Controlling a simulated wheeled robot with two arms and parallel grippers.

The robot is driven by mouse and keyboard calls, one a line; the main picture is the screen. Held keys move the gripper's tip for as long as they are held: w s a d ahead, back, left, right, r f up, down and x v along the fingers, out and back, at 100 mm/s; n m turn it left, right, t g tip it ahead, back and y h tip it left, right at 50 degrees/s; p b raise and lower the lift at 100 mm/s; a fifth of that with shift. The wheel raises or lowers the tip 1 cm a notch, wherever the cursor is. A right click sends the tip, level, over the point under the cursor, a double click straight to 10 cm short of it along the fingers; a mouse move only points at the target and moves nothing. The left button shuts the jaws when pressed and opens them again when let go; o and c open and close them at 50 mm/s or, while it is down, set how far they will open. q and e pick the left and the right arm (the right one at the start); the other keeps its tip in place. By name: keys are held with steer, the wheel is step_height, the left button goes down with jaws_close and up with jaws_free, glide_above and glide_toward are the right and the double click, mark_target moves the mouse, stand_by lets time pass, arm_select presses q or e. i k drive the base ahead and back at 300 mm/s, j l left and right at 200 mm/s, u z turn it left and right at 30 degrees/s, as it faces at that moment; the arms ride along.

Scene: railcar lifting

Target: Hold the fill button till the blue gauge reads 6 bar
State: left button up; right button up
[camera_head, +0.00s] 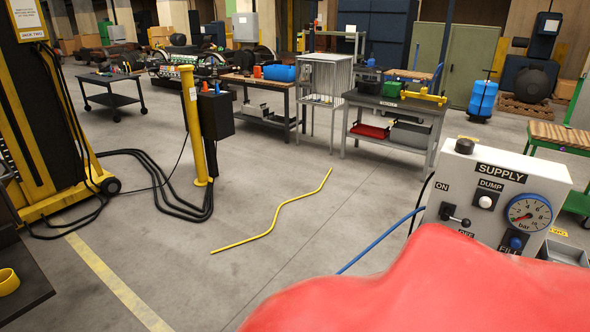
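The white SUPPLY box (470,180) stands at the right. Its blue-rimmed round gauge (529,213) is marked in bar. A thin red needle seems to point to the lower left of the dial, but it is too small to read exactly. The blue FILL button (515,242) is below the gauge, with its label partly hidden by a large red shape (430,290) in the foreground. The white DUMP button (486,202) and a black ON/OFF lever (455,217) are to the left. Neither of my grippers is in view.
The red shape fills the lower right and hides what is behind it. A blue hose (380,240) runs from the box to the floor. A yellow bent rod (275,220) lies on open floor. A yellow post (193,125) and workbenches (400,105) stand farther back.

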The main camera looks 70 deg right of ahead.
mark_target(515, 242)
steer(key=z, duration=3.7)
